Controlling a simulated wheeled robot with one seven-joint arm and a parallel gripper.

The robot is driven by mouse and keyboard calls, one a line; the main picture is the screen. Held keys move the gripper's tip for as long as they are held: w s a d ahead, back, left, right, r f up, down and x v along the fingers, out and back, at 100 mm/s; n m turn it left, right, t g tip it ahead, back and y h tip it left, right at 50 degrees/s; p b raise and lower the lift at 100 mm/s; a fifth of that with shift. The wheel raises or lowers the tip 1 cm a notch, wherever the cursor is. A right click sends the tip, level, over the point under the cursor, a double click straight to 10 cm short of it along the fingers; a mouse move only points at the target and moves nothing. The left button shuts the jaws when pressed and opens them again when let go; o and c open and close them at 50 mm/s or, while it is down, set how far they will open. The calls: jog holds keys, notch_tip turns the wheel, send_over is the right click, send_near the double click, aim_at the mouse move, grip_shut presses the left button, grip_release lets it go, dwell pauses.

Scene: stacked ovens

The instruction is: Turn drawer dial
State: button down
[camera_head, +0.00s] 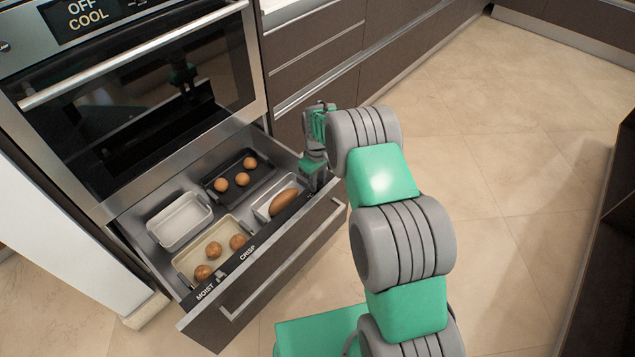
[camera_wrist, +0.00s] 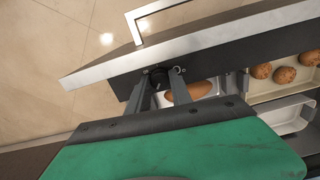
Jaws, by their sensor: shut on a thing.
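A drawer (camera_head: 310,226) stands open below the oven, with a dark top strip marked MOIST and CRISP. In the wrist view, a small black round dial (camera_wrist: 159,78) sits on the dark inner side of the drawer front. My gripper (camera_wrist: 160,79) reaches it with one finger on each side and is shut on it. In the head view my gripper (camera_head: 317,180) is at the right end of the drawer, and it hides the dial there. The dial's markings cannot be read.
The drawer holds a dark tray (camera_head: 214,187) with several round brown items, a beige tray (camera_head: 183,262) with more, an empty white tray (camera_head: 165,240) and a narrow tray with a long brown item (camera_head: 284,201). The oven door (camera_head: 135,90) above is shut. Tiled floor lies clear right.

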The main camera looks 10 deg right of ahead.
jog(key=n, duration=0.3)
jog(key=shift+n+b, duration=0.3)
jog(key=shift+n, duration=1.9)
jog(key=shift+w, duration=0.1)
jog(key=c, duration=1.1)
grip_release()
jog(key=shift+c, duration=0.2)
notch_tip(320, 180, up, 8)
jog(key=shift+f+p, duration=0.1)
jog(key=shift+p, duration=0.4)
